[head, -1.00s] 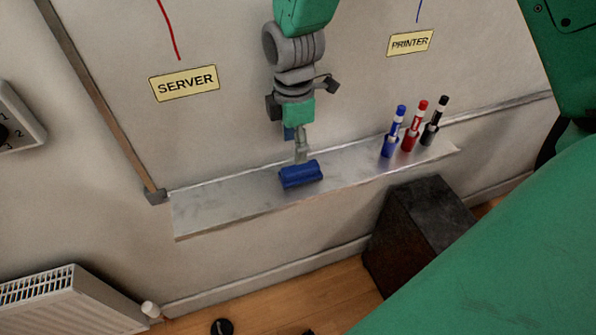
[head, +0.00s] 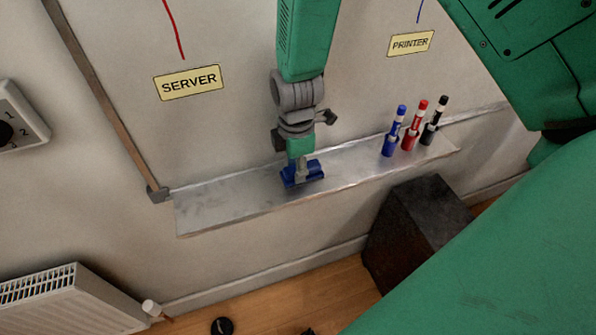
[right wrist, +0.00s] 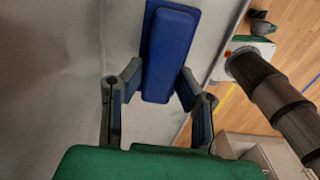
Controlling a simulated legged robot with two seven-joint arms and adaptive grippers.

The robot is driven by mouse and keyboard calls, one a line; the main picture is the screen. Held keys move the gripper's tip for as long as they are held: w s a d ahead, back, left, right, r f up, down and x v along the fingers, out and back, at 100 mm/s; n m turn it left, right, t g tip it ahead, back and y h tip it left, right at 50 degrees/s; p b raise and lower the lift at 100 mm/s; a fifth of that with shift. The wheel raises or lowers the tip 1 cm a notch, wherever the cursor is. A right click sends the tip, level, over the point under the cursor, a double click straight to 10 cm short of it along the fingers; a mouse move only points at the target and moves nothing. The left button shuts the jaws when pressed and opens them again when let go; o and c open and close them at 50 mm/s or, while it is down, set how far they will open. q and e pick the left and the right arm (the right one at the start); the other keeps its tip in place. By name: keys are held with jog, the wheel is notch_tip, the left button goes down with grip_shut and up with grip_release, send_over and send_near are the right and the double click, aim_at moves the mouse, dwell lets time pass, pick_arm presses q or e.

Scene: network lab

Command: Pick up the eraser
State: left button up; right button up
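The blue eraser (head: 316,168) lies on the metal tray (head: 235,199) fixed to the whiteboard. My right gripper (head: 301,173) reaches down from above and is at the eraser, partly covering it. In the right wrist view the eraser (right wrist: 168,52) lies lengthwise ahead, and my right gripper (right wrist: 160,82) is open. One finger is on each side of the eraser's near end, with gaps still showing. My left gripper is not in view.
A dark box (head: 412,235) stands on the floor below. The tray left of the eraser is clear.

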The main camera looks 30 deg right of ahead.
grip_shut()
jog(key=shift+d+f, duration=0.15)
jog(key=shift+d, duration=0.55)
jog(key=r, duration=0.6)
jog(key=a+r, duration=0.1)
jog(key=r, duration=0.3)
jog(key=shift+d, duration=0.3)
jog(key=shift+o, duration=0.5)
grip_release()
jog(key=shift+d, duration=0.1)
jog(key=c, duration=0.4)
